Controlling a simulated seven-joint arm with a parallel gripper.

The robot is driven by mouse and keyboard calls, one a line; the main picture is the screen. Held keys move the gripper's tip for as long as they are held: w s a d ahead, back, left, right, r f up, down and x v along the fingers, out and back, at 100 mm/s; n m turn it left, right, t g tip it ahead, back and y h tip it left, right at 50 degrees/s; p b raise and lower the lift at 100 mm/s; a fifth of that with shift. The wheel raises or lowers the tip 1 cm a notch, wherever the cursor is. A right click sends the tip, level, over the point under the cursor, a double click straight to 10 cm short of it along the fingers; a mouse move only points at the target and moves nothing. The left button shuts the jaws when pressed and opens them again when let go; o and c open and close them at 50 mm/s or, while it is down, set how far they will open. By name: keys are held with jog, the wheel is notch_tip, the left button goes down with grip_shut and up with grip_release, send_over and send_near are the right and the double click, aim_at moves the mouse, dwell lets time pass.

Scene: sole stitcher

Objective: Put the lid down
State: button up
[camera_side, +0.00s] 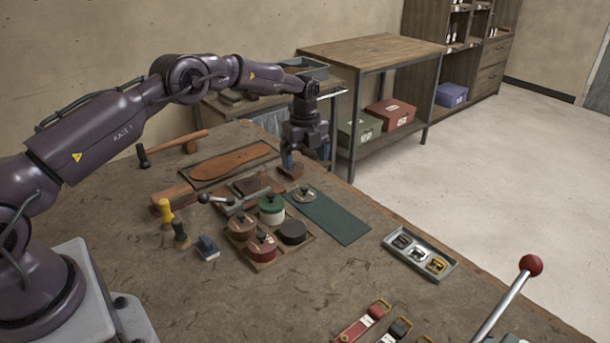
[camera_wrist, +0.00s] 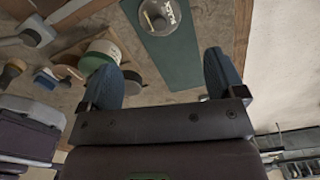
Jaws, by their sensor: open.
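The round lid (camera_side: 304,194) with a dark knob lies on the green mat (camera_side: 335,221). The lid (camera_wrist: 160,16) also shows at the top of the wrist view, cut by the frame edge, on the same mat (camera_wrist: 172,65). My gripper (camera_side: 305,162) points down over the table, behind the lid in the side view. In the wrist view my gripper (camera_wrist: 162,78) has its two blue fingers wide apart, with nothing between them. The lid lies beyond the fingertips, clear of both. A dark pot (camera_side: 293,232) without a knobbed lid stands in the tray left of the mat.
A buckle tray (camera_side: 420,254) stands right of the mat. The mat's front part is bare.

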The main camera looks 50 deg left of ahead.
jog(key=s+d+r+n+t, duration=0.1)
jog(key=s+d+r+n, duration=0.25)
jog(key=r, duration=0.45)
jog(key=s+d+r+n+t, duration=0.1)
jog(key=s+d+r+n, duration=0.15)
jog(key=s+r, duration=0.45)
jog(key=s+d+r+n+t, duration=0.1)
jog(key=s+d+r+n, duration=0.15)
jog(key=r, duration=0.75)
jog(key=s+d+n+t, duration=0.1)
jog(key=s+n, duration=0.5)
jog(key=s, duration=0.6)
jog(key=s+d+n+t, duration=0.1)
jog(key=s+n, duration=0.4)
jog(key=s, duration=0.7)
jog(key=shift+d+n+t, duration=0.3)
jog(key=shift+d+n, duration=0.05)
jog(key=shift+d, duration=0.5)
